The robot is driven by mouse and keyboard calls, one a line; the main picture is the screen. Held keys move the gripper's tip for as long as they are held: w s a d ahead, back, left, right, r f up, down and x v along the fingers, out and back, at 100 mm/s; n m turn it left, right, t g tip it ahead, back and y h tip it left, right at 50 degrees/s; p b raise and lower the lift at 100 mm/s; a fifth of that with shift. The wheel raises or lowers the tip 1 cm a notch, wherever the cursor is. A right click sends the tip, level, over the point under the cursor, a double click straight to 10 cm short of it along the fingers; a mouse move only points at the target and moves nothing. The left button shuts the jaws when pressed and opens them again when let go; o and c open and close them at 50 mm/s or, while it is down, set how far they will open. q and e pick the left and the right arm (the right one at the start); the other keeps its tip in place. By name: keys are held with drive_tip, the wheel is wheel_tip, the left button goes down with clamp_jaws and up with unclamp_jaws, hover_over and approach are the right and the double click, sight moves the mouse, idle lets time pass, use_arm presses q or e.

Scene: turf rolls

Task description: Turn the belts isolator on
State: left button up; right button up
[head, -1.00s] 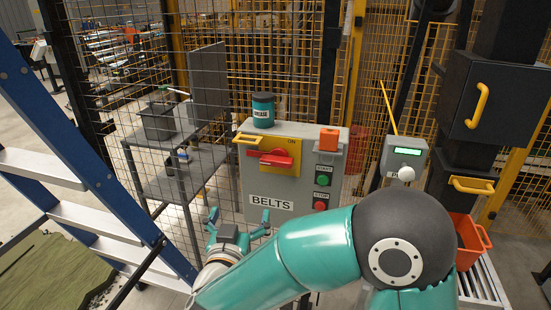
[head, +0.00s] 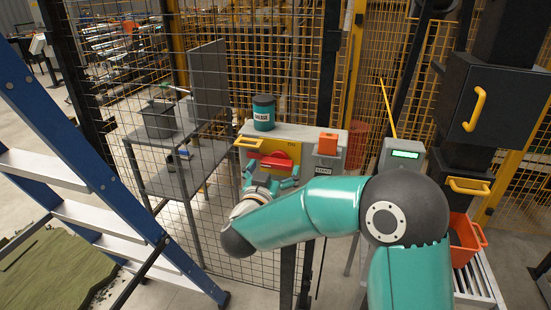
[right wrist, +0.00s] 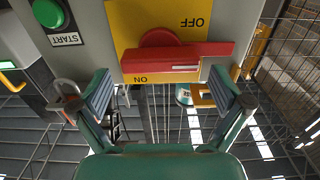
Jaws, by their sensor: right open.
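The belts isolator is a red rotary handle (head: 281,158) on a yellow plate on the front of the grey box (head: 306,133). The handle lies crosswise. In the right wrist view, which is upside down to the labels, the red handle (right wrist: 180,62) lies between the OFF and ON marks on the yellow plate (right wrist: 130,18). My right gripper (head: 270,175) is open in front of the handle. Its fingers stand apart on either side in the right wrist view (right wrist: 165,90), with nothing between the tips. My right arm hides the BELTS label and lower box front.
A grease tin (head: 264,112) and an orange block (head: 327,143) are at the box top. Mesh fence stands behind; a blue ladder (head: 75,140) is at left.

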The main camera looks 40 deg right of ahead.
sight(280, 167)
drive_tip(key=shift+x, duration=1.4)
drive_tip(key=shift+c, duration=0.2)
drive_tip(key=c, duration=0.8)
drive_tip(key=shift+a, duration=0.15)
drive_tip(key=shift+c, duration=0.8)
drive_tip(key=shift+f, duration=0.1)
drive_tip(key=shift+f+m+b, duration=0.15)
drive_tip(key=shift+m+b, duration=0.35)
drive_tip(key=shift+b, duration=0.15)
drive_tip(key=m+b, duration=0.4)
drive_tip(key=b, duration=0.1)
drive_tip(key=m+b, duration=0.4)
drive_tip(key=b, duration=0.1)
drive_tip(key=m+b, duration=0.4)
drive_tip(key=b, duration=0.1)
drive_tip(key=shift+s+d+f+m, duration=0.25)
drive_tip(key=shift+d+f+m, duration=0.1)
drive_tip(key=shift+f+m, duration=0.05)
drive_tip(key=shift+m+b, duration=1.9)
drive_tip(key=shift+m, duration=0.2)
